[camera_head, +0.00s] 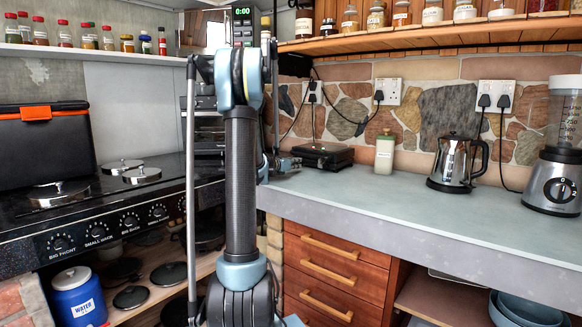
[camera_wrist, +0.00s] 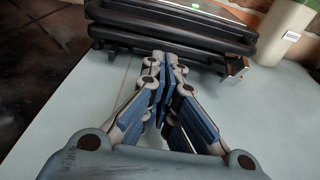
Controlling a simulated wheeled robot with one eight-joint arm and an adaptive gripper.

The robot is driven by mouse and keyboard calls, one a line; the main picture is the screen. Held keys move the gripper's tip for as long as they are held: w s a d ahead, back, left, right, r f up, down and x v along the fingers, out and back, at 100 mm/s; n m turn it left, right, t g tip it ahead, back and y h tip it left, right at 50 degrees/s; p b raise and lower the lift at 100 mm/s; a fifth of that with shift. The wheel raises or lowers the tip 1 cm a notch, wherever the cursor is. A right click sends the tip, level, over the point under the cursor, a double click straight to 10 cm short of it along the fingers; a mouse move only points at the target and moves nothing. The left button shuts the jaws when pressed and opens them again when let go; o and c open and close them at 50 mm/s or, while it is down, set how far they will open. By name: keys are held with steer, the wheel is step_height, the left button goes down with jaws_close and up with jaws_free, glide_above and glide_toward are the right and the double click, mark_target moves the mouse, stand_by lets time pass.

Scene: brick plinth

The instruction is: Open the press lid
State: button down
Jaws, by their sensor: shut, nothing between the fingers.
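The press (camera_head: 323,155) is a low black appliance on the grey-blue counter, near its back left corner. Its lid looks shut, lying flat on the base. In the wrist view the press (camera_wrist: 170,30) fills the top of the picture, with dark rounded edges, a small metal piece at its front right corner and a green light on top. My gripper (camera_wrist: 165,62) is shut and empty, its fingertips close in front of the press's front edge. I cannot tell whether they touch it. In the head view my arm hides most of the gripper.
A pale bottle (camera_head: 384,154) stands just right of the press. The black stove (camera_head: 110,205) is left of the counter. The counter (camera_head: 390,200) in front is clear. A jar shelf (camera_head: 440,30) hangs above.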

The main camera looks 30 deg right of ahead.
steer(key=shift+x, duration=2.65)
steer(key=shift+s+a, duration=0.1)
